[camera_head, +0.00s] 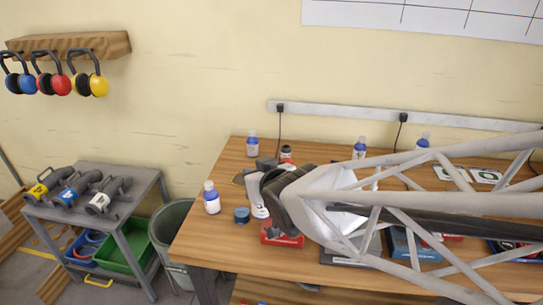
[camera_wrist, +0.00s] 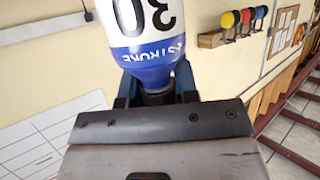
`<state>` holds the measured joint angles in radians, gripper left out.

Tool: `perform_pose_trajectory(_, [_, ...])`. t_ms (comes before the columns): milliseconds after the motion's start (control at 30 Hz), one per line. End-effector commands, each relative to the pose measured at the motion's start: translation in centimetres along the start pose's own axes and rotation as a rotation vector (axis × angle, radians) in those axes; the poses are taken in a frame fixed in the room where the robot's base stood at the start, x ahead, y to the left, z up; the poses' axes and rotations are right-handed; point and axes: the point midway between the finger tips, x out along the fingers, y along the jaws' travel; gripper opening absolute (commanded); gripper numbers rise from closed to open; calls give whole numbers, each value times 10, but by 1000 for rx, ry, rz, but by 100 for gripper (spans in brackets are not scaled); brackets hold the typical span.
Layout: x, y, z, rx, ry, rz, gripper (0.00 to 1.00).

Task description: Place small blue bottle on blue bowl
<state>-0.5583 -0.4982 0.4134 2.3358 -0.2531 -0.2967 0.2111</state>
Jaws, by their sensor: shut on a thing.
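My gripper (camera_head: 262,186) is above the left part of the wooden table. In the wrist view my gripper (camera_wrist: 156,95) is shut around the dark neck or cap of a bottle (camera_wrist: 143,35). This bottle is white with a blue shoulder, black digits and white lettering; its far end is cut off. In the head view a white part of it (camera_head: 258,208) shows below the gripper, the rest hidden. A small, round, dark blue object (camera_head: 241,214), possibly the blue bowl, stands on the table just left of it. Whether the held bottle touches the table is unclear.
A white-and-blue bottle (camera_head: 212,199) stands left of the round blue object. Similar bottles stand at the back (camera_head: 253,145), (camera_head: 360,149), (camera_head: 423,141). A red object (camera_head: 281,238) lies in front of my gripper. My arm hides much of the table's right side.

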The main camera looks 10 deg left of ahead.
Motion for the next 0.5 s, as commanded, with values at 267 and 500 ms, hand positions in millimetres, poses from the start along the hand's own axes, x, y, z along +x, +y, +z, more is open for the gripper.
perform_pose_trajectory(267, [-17, -12, 15, -6, 0, -17, 0])
perform_pose_trajectory(500, [-4, -12, 47, -5, -4, -17, 0])
